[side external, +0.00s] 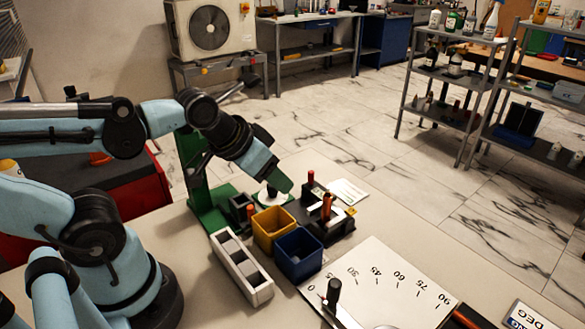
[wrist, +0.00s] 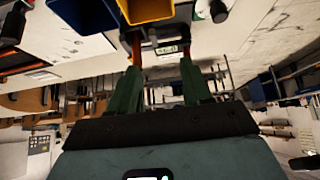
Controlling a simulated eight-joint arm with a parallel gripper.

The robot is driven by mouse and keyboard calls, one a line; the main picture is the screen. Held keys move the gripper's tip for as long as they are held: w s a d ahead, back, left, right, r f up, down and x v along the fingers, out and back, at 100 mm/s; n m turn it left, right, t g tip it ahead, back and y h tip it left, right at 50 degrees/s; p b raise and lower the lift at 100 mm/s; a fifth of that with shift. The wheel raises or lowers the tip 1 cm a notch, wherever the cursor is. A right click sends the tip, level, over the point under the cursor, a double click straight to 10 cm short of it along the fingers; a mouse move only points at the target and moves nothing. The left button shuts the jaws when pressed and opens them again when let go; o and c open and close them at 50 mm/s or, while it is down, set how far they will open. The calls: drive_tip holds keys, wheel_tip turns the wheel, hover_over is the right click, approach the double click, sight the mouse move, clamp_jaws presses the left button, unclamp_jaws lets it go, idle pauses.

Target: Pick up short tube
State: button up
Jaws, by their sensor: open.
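Several orange tubes stand upright in dark holders. One tube (side external: 310,178) is at the back of the black fixture (side external: 340,226), another tube (side external: 326,208) stands nearer its front, and a third orange piece (side external: 251,212) shows at a dark block on the left. I cannot tell which is the short tube. My gripper (side external: 284,186) is above the bench just left of the fixture, tilted downward. In the wrist view my gripper (wrist: 160,68) has its two green fingers apart with nothing held between them. Orange tubes (wrist: 136,48) (wrist: 186,42) show beyond the fingertips.
A yellow bin (side external: 262,236) and a blue bin (side external: 290,262) stand close in front of my gripper. A white compartment tray (side external: 258,295) is left of them. A green stand (side external: 203,200) is behind. A dial board (side external: 390,285) with a black knob (side external: 333,290) lies front right.

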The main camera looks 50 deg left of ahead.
idle(0.4)
drive_tip(key=n+g+h, duration=0.3)
drive_tip(key=n+g, duration=0.1)
drive_tip(key=n, duration=2.3)
approach(327, 195)
drive_tip(key=shift+x, duration=6.05)
clamp_jaws()
